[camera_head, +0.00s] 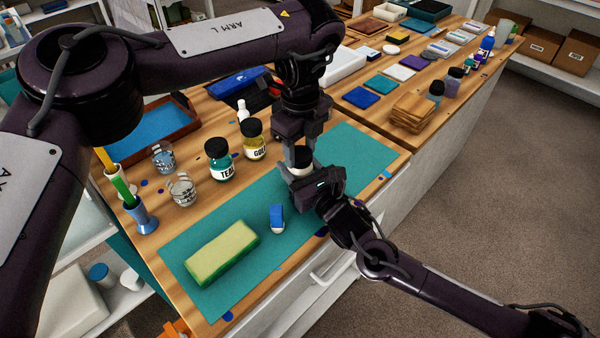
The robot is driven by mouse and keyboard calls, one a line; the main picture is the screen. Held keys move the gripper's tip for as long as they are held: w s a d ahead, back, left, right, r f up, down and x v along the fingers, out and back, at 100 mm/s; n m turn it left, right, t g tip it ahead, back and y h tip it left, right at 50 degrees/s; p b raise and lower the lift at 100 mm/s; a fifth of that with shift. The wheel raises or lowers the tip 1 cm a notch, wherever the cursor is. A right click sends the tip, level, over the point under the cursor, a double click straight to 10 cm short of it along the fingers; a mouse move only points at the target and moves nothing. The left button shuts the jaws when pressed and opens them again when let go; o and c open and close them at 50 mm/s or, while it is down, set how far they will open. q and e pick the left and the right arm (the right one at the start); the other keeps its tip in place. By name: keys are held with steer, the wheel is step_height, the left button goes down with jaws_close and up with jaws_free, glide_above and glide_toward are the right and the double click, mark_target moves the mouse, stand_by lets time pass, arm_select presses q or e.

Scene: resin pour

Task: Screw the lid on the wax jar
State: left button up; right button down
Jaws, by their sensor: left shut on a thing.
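The wax jar (300,171) is a small pale jar at the right part of the teal mat (345,148), mostly hidden between my two grippers. Its dark lid (301,155) sits at the top of the jar; whether it is seated evenly cannot be told. My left gripper (300,150) points straight down from above and is shut on the lid. My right gripper (299,178) comes in low from the right, with its fingers around the sides of the jar body. The contact of its far finger is partly hidden.
Teal (219,162) and gold (253,140) pigment jars stand behind left, beside clear cups (182,190). Stacked wooden coasters (413,113) lie to the right.

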arm_select(q)
steer(key=m, duration=0.7)
steer(key=shift+a, duration=0.1)
steer(key=m, duration=0.8)
steer(key=shift+m, duration=0.4)
steer(key=m, duration=0.4)
steer(key=shift+m, duration=0.4)
steer(key=o, duration=1.2)
steer(key=shift+c, duration=0.2)
step_height(320, 180, up, 12)
